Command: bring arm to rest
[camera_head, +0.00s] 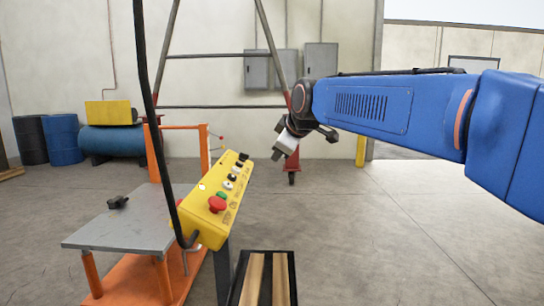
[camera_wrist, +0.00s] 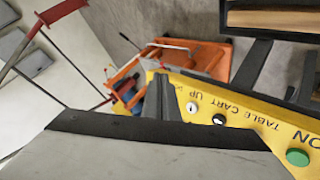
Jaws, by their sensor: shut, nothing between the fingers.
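My blue arm reaches in from the right in the head view and ends in my gripper (camera_head: 285,145), which points down and to the left. The gripper is above and to the right of a yellow control box (camera_head: 215,202) and apart from it in that view. In the wrist view my gripper (camera_wrist: 160,85) shows as dark fingers, shut and empty, in front of the yellow box (camera_wrist: 250,112). The box carries a red button, a green button and several white and black knobs.
An orange cart (camera_head: 135,280) with a grey top (camera_head: 125,222) stands at the left. A dark frame with wooden slats (camera_head: 265,280) is at the bottom middle. Blue barrels (camera_head: 62,140) and a blue tank (camera_head: 110,142) stand at the back left. The floor at the right is clear.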

